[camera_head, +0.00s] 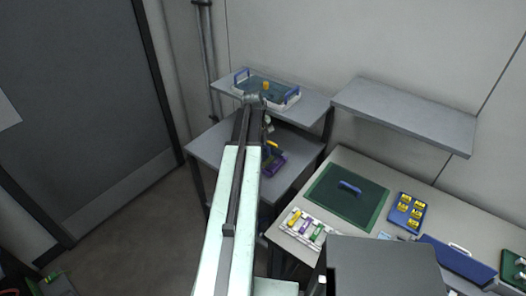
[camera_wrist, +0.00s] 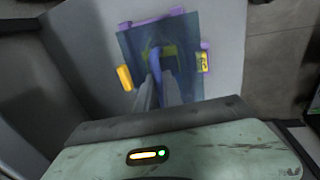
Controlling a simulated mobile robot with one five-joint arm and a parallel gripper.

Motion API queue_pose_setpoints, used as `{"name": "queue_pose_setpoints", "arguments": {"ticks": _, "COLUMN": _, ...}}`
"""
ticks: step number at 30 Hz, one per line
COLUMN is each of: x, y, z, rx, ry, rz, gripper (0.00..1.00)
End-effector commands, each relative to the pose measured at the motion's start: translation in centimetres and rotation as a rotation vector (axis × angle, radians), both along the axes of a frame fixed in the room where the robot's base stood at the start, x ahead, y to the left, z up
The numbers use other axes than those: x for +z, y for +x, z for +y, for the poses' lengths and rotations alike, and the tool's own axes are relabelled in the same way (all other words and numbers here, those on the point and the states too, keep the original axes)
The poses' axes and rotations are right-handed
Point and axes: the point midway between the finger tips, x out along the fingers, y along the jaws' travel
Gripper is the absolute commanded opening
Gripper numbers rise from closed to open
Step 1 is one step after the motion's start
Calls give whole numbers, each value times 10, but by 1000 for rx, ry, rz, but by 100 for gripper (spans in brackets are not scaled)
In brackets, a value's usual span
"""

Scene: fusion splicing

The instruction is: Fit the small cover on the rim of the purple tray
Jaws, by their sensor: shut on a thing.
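The purple tray (camera_head: 277,163) stands on the lower grey shelf, partly hidden by my arm in the head view. In the wrist view only purple edge parts (camera_wrist: 206,46) show around the cover. The small cover (camera_wrist: 135,48) is a dark blue see-through plate with a blue handle. It lies over the tray in that view, slightly turned. My gripper (camera_wrist: 157,72) is shut on the cover's handle. Yellow parts sit at the left (camera_wrist: 125,78) and right (camera_wrist: 202,62) of the plate. I cannot tell whether the cover touches the rim.
An upper shelf (camera_head: 312,108) holds a white tray (camera_head: 292,101) with blue handles, above and behind. To the right, a workbench (camera_head: 352,161) carries a green mat (camera_head: 325,190), a blue tray (camera_head: 398,217) with yellow pieces and a white holder (camera_head: 291,228). An empty wall shelf (camera_head: 405,111) hangs above it.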

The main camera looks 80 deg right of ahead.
Motion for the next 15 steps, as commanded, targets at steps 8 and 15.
{"name": "queue_pose_setpoints", "arguments": {"ticks": 8, "x": -1, "y": -3, "z": -13, "rx": -1, "ry": 0, "rz": 0, "gripper": 0}}
{"name": "queue_pose_setpoints", "arguments": {"ticks": 15, "x": -41, "y": -4, "z": -15, "rx": -1, "ry": -1, "rz": 0, "gripper": 0}}
